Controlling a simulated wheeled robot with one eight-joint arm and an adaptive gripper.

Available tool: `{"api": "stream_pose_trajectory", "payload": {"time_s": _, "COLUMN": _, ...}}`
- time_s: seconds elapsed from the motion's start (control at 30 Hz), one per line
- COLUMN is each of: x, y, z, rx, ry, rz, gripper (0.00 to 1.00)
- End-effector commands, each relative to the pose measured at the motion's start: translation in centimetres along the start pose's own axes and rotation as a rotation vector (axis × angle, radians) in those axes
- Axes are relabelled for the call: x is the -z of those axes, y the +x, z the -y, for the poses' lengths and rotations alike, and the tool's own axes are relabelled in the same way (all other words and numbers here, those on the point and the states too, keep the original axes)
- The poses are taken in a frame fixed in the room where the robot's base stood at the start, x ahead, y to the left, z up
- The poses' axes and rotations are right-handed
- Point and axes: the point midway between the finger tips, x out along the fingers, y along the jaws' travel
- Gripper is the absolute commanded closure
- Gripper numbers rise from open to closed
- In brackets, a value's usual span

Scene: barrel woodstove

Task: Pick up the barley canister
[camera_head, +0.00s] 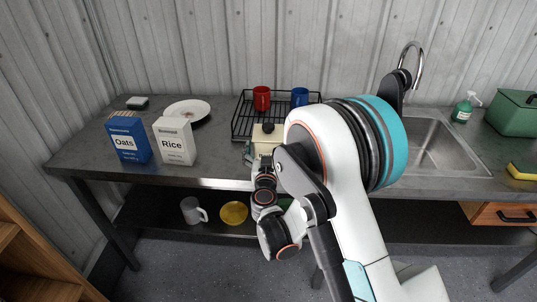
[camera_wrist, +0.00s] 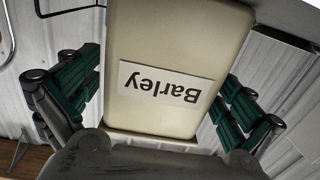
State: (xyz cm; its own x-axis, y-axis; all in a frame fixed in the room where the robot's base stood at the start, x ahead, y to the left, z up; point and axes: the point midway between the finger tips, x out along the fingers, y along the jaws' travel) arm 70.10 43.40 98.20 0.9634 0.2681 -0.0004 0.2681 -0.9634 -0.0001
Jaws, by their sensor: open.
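The barley canister (camera_wrist: 177,45) is cream with a white label reading "Barley", upside down in the wrist view. It fills the middle of that view, between the two green-padded fingers of my gripper (camera_wrist: 155,98). The fingers are open, with a gap showing on each side of the canister. In the head view the canister (camera_head: 266,136) stands on the metal counter, in front of the black rack. My arm hides its lower part and most of my gripper there.
On the counter (camera_head: 90,150) stand an Oats box (camera_head: 129,139), a Rice box (camera_head: 174,142), a plate (camera_head: 186,109) and a black rack (camera_head: 241,122) with a red mug (camera_head: 261,98) and blue mug (camera_head: 299,97). A sink (camera_head: 440,145) lies right. A white mug (camera_head: 190,211) and yellow bowl (camera_head: 233,213) sit below.

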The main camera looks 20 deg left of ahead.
Motion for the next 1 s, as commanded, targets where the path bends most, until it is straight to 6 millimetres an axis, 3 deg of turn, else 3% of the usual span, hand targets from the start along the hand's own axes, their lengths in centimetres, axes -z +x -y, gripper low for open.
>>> {"api": "stream_pose_trajectory", "payload": {"time_s": 0.2, "x": -0.1, "y": 2.2, "z": -0.1, "rx": -0.001, "ry": 0.000, "rz": 0.000, "gripper": 0.00}}
{"api": "stream_pose_trajectory", "payload": {"time_s": 0.43, "x": 0.0, "y": 2.3, "z": 0.0, "rx": 0.000, "ry": 0.000, "rz": 0.000, "gripper": 0.00}}
{"api": "stream_pose_trajectory", "payload": {"time_s": 0.73, "x": 0.0, "y": 2.3, "z": 0.0, "rx": 0.000, "ry": 0.000, "rz": 0.000, "gripper": 0.65}}
{"api": "stream_pose_trajectory", "payload": {"time_s": 1.0, "x": 0.2, "y": 2.3, "z": 0.0, "rx": 0.000, "ry": -0.001, "rz": 0.000, "gripper": 0.65}}
